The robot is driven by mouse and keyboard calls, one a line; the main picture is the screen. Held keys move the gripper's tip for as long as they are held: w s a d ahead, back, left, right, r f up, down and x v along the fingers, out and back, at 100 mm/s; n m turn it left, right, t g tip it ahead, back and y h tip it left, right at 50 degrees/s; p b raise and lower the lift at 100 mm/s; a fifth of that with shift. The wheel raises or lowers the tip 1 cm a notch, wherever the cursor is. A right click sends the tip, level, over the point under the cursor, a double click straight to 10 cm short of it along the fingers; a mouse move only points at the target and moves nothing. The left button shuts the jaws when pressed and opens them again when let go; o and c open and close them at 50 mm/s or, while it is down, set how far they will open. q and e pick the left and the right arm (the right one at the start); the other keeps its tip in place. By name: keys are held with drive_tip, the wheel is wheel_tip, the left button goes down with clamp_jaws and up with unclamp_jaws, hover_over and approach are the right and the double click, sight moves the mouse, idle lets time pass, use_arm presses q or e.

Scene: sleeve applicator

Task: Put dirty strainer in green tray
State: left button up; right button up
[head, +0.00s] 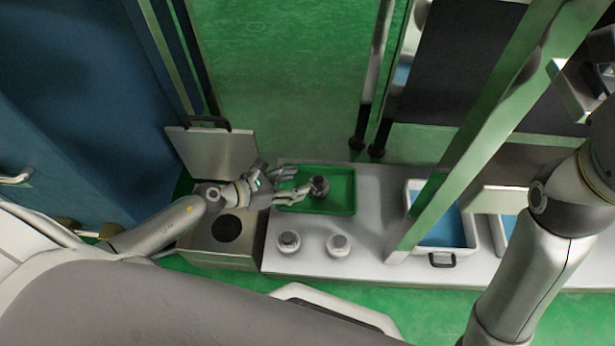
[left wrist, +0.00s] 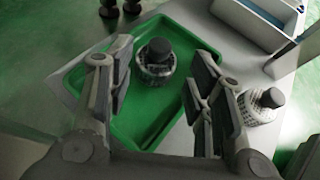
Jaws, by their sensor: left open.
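A dark strainer (head: 319,186) with a black knob stands upright in the green tray (head: 345,207). It also shows in the left wrist view (left wrist: 156,68), with the green tray (left wrist: 150,125) around it. My left gripper (head: 300,182) reaches over the tray's left side and is open, with its fingertips close to the strainer. In the left wrist view the strainer lies between the lines of the spread fingers, with visible gaps on both sides. Two lighter strainers (head: 288,242) (head: 339,244) stand on the bench in front of the tray. My right gripper cannot be made out.
A metal box (head: 210,250) with a round dark opening and a raised lid (head: 212,150) stands left of the tray. A white bin (head: 470,232) with blue inside is at the right. A green-lit metal post (head: 480,140) crosses in front of it. Bench (head: 375,190) right of the tray is clear.

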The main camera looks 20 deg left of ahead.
use_arm(q)
drive_tip(key=shift+p+v, duration=0.4)
drive_tip(key=shift+v, duration=2.35)
